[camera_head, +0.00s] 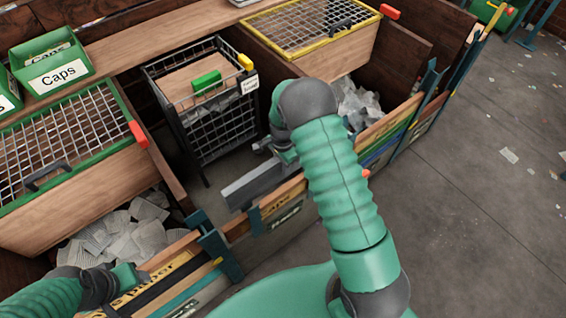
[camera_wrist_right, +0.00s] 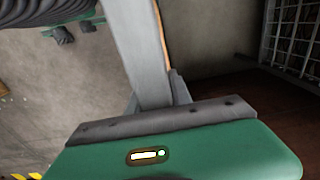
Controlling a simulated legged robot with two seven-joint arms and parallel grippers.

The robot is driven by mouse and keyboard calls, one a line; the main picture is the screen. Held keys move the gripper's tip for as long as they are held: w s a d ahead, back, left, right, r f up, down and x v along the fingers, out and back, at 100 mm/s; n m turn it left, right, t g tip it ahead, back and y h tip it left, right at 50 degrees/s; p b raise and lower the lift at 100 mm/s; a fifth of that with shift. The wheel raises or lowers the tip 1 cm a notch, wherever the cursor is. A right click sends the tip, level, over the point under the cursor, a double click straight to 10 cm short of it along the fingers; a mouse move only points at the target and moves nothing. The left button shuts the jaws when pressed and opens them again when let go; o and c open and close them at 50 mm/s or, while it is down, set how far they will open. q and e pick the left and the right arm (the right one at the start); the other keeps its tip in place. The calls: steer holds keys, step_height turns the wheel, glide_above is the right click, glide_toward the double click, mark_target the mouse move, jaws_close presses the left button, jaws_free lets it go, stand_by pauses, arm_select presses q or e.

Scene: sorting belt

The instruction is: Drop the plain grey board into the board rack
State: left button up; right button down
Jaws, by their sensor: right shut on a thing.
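The plain grey board (camera_head: 254,184) is in my right gripper (camera_head: 272,152), tilted above the front wall of the middle bay. In the right wrist view the grey board (camera_wrist_right: 140,50) runs up from the jaws as a flat strip with a thin brown edge. A black wire rack (camera_head: 212,130) with a yellow corner piece and a small white label stands in the middle bay, behind and left of the board. The board is apart from it. My left gripper (camera_head: 125,277) is low at the left; its jaws are unclear.
The rack has a tan panel (camera_head: 190,80) and a green block (camera_head: 207,82) at its top. Mesh-lidded bins stand at left (camera_head: 70,135) and right (camera_head: 310,25). Paper scraps (camera_head: 125,235) lie in the left bay. Open floor (camera_head: 480,200) is at right.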

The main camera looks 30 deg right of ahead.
steer(key=f+b, duration=0.2)
steer(key=f, duration=0.1)
steer(key=f+b, duration=0.1)
steer(key=f, duration=0.2)
steer(key=f+b, duration=0.2)
steer(key=f, duration=0.1)
steer(key=shift+d+f+b, duration=0.3)
steer(key=shift+b, duration=0.05)
steer(key=shift+a+f, duration=0.1)
steer(key=shift+f, duration=0.3)
steer(key=shift+f+b, duration=0.6)
steer(key=shift+b, duration=0.05)
steer(key=c, duration=1.5)
jaws_free()
steer(key=o, duration=0.4)
steer(key=shift+r, duration=0.1)
